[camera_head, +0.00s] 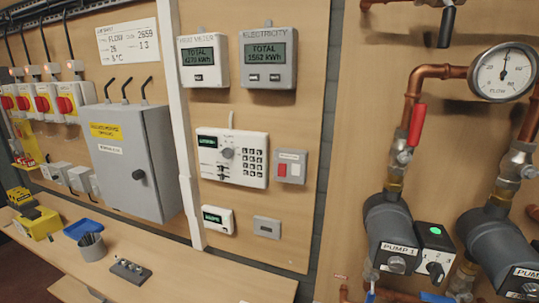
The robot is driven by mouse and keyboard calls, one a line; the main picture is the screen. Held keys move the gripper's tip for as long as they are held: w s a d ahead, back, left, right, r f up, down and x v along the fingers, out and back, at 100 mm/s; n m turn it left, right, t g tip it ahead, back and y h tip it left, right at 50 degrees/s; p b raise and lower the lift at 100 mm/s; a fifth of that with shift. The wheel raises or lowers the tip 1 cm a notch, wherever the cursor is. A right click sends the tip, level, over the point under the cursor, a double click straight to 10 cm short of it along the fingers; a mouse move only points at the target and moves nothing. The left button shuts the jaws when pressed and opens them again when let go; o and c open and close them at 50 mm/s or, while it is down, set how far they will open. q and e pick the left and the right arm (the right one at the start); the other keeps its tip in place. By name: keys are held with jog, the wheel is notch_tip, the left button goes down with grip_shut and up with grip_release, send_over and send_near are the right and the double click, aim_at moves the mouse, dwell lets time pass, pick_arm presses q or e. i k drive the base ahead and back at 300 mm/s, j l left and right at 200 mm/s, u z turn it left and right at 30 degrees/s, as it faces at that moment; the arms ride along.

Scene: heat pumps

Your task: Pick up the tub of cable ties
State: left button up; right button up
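A small grey round tub (93,252) stands upright on the wooden bench at the lower left. Thin dark strips stick up out of it, which look like cable ties. Neither of my grippers is in view.
A blue tray (76,230) lies just behind the tub, and a yellow tool or case (40,224) is left of it. A small dark block (130,271) lies to its right. The bench (215,277) is clear further right. A grey cabinet (135,165) hangs above. Copper pipes and pumps (392,235) fill the right.

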aim_at(92, 247)
jog(key=j+u, duration=0.15)
jog(key=u, duration=0.3)
jog(key=j+u, duration=0.1)
jog(key=u, duration=0.35)
jog(key=j+u, duration=0.15)
jog(key=u, duration=0.3)
